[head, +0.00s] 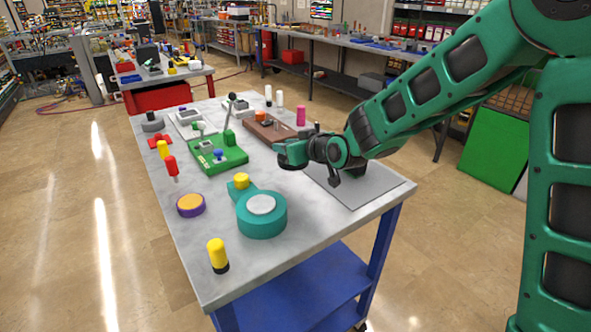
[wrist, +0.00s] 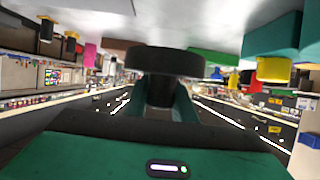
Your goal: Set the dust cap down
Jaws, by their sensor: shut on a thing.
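My gripper (head: 292,150) is shut on the dust cap, a black disc on a short stem. In the wrist view the dust cap (wrist: 165,61) lies across the ends of the green fingers (wrist: 160,103), which close on its stem. In the head view the cap is small and dark, largely merged with the fingertips. My gripper points left over the table and appears to hold the cap above the surface. The teal pump (head: 262,222) with a pale round top stands to its front left, apart from it; its yellow knob (head: 241,180) shows behind.
The grey table (head: 310,235) has a grey mat (head: 370,192) at right. A green board (head: 232,157) and brown tray (head: 285,133) lie behind. A purple-orange disc (head: 190,205), yellow cylinder (head: 217,252) and red cylinder (head: 171,166) stand left. The front right is clear.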

